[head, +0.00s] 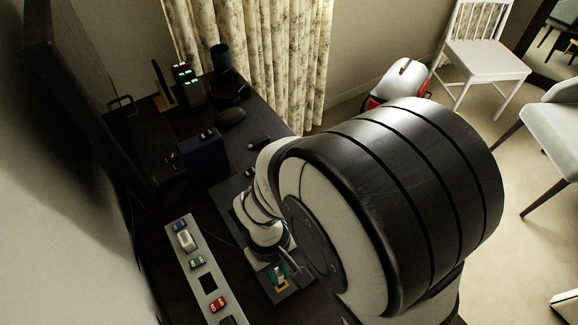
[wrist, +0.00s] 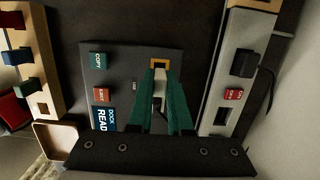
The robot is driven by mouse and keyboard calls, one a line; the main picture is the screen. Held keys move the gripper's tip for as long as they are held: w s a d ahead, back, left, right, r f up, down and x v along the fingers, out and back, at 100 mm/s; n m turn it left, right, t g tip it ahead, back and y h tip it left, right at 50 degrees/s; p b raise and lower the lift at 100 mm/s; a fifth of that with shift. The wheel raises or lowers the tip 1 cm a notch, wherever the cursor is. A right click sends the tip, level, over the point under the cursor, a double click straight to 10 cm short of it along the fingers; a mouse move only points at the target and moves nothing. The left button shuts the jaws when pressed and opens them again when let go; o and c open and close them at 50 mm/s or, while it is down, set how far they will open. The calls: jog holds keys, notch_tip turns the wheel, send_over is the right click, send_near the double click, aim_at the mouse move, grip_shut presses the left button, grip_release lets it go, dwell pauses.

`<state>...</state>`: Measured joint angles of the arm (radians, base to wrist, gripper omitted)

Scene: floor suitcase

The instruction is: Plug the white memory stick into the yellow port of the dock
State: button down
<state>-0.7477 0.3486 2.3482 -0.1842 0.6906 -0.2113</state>
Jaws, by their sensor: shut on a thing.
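The white memory stick (wrist: 160,84) is between the green fingers of my gripper (wrist: 161,76) in the wrist view, and the fingers are shut on it. The yellow-framed port (wrist: 160,63) of the dock lies just beyond the fingertips. The stick's far end lines up with the port in this view; I cannot tell whether it has entered. The dark grey dock (wrist: 120,65) has a green button, a red button and a blue label. In the head view my gripper (head: 277,272) is low over the dock (head: 294,287), near the yellow port (head: 284,288).
A grey switch strip (head: 207,275) runs beside the dock, and it shows at right in the wrist view (wrist: 222,85). A small tray (wrist: 56,137) and a wooden rack (wrist: 48,65) stand at left in the wrist view. A dark blue box (head: 204,158) stands farther back.

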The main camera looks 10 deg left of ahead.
aim_at(279, 278)
jog(key=shift+f, duration=1.55)
jog(key=c, duration=0.8)
grip_release()
jog(key=shift+o, duration=0.2)
notch_tip(279, 278, up, 16)
jog(key=w+a, duration=0.1)
jog(key=shift+w+a+f, duration=0.2)
jog(key=shift+w+a, duration=0.1)
jog(key=shift+w, duration=0.05)
jog(key=s+d+r+m+y, duration=0.1)
jog(key=s+d+m, duration=0.2)
jog(key=d+m, duration=0.4)
jog(key=s+d+r+m+t+y, duration=0.1)
jog(key=s+d+m+y, duration=0.1)
jog(key=s+d+m, duration=0.2)
jog(key=d+m, duration=0.3)
jog(key=shift+d+r+m, duration=0.2)
jog(key=shift+d+m, duration=0.1)
jog(key=shift+d, duration=0.1)
